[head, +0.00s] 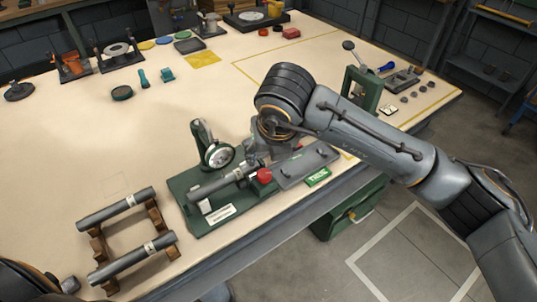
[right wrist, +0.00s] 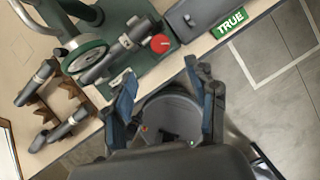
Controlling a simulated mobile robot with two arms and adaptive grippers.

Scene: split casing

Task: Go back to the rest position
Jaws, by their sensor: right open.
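My right arm reaches in from the right in the head view, and its gripper (head: 268,143) hangs over the workbench, behind the green gauge fixture (head: 232,215). In the right wrist view the two fingers of this gripper (right wrist: 168,98) stand wide apart with nothing between them. The fixture carries a dial gauge (head: 219,155), a grey shaft (head: 217,186) and a red knob (head: 264,175). The fingers partly hide the bench edge in the wrist view. A dark part at the bottom left corner of the head view seems to be my left arm; its gripper does not show.
A wooden rack (head: 158,220) holds two grey shafts at the front left. A grey plate (head: 305,163) and a green TRUE sign (head: 318,177) lie close to my right gripper. A green press (head: 361,88) stands behind my forearm. The bench's left middle is clear.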

